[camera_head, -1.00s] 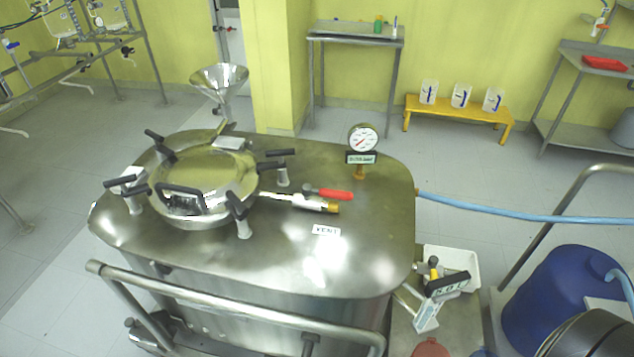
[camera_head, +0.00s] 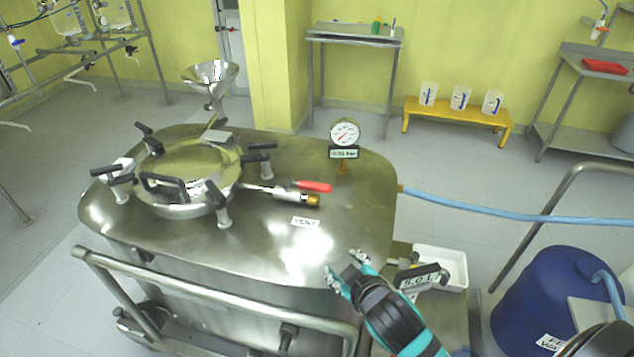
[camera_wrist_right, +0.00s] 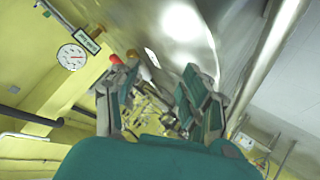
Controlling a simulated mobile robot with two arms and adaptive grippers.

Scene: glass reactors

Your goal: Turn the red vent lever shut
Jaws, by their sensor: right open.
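The red vent lever (camera_head: 313,187) lies along its valve pipe on the steel vessel top, its handle in line with the pipe. The brass valve end (camera_head: 313,200) sits just below it, and a VENT label (camera_head: 305,222) is in front. My right gripper (camera_head: 344,270) is open and empty over the vessel's front right edge, apart from the lever and nearer the camera. In the right wrist view the open fingers (camera_wrist_right: 158,95) show, with the red handle (camera_wrist_right: 116,59) beyond the left finger. My left gripper is out of view.
A round pressure gauge (camera_head: 344,132) stands behind the lever, right of it. The hatch (camera_head: 190,165) with black clamp handles is to its left. A steel rail (camera_head: 215,300) runs along the vessel's front. The vessel top right of the lever is clear.

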